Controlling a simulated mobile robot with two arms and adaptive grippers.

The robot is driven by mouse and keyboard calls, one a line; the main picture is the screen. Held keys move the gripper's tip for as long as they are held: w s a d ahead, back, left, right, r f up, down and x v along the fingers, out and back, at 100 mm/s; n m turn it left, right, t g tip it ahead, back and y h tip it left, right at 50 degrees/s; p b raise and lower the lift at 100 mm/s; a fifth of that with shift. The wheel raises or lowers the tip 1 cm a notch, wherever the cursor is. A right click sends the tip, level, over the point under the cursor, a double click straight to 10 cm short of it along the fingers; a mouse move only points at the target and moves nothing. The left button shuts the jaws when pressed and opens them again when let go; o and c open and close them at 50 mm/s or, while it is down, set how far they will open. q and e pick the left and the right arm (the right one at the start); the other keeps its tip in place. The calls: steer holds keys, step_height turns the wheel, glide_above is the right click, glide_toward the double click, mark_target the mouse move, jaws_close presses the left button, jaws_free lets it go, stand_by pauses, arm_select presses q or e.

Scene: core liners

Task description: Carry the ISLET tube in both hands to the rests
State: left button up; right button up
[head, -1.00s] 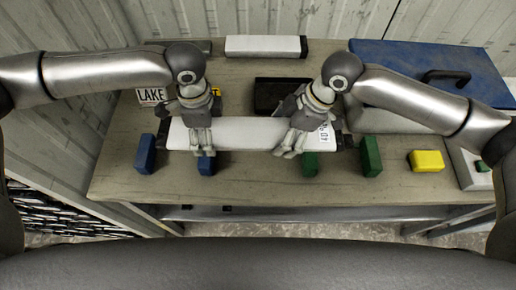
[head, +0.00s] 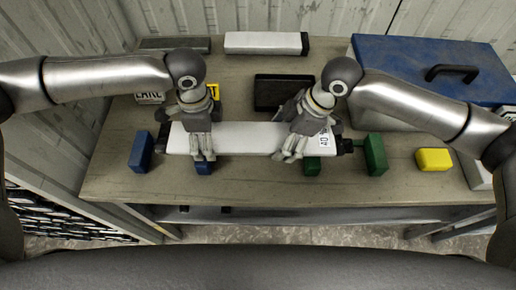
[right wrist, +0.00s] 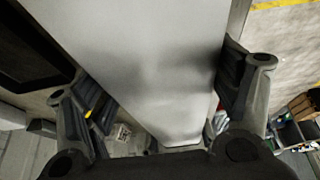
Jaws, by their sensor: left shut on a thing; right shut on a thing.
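The white tube (head: 240,138) is level from left to right over the front of the workbench. It has dark end fittings and a partly readable label near its right end. My left gripper (head: 205,157) is shut on its left part, and my right gripper (head: 290,157) is shut on its right part. The tube also fills the middle of the right wrist view (right wrist: 140,60), between the fingers. Blue blocks (head: 141,152) (head: 203,168) stand around its left end and green blocks (head: 312,166) (head: 376,155) around its right end. Whether it touches them I cannot tell.
A yellow block (head: 434,160) lies at the right. A black tray (head: 283,92) and another white tube (head: 265,43) lie behind. A blue-lidded case (head: 430,65) stands at the back right. A LAKE label (head: 150,98) is at the left. The bench front edge (head: 270,203) is clear.

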arm_select(q)
steer(key=shift+f+b, duration=0.3)
steer(key=shift+f, duration=0.15)
arm_select(e)
steer(key=shift+w+f, duration=0.1)
steer(key=shift+f, duration=0.3)
arm_select(q)
steer(key=o, duration=1.6)
steer(key=shift+f, duration=0.15)
arm_select(e)
steer(key=o, duration=1.6)
steer(key=shift+f, duration=0.2)
arm_select(q)
steer(key=o, duration=0.4)
arm_select(e)
steer(key=o, duration=0.4)
steer(key=shift+r, duration=0.15)
arm_select(q)
step_height(320, 180, up, 12)
steer(key=shift+f, duration=0.1)
arm_select(e)
steer(key=shift+r, duration=0.1)
arm_select(q)
steer(key=shift+r, duration=0.2)
arm_select(e)
steer(key=v, duration=1.1)
steer(key=shift+d+r, duration=0.15)
steer(key=shift+r, duration=0.2)
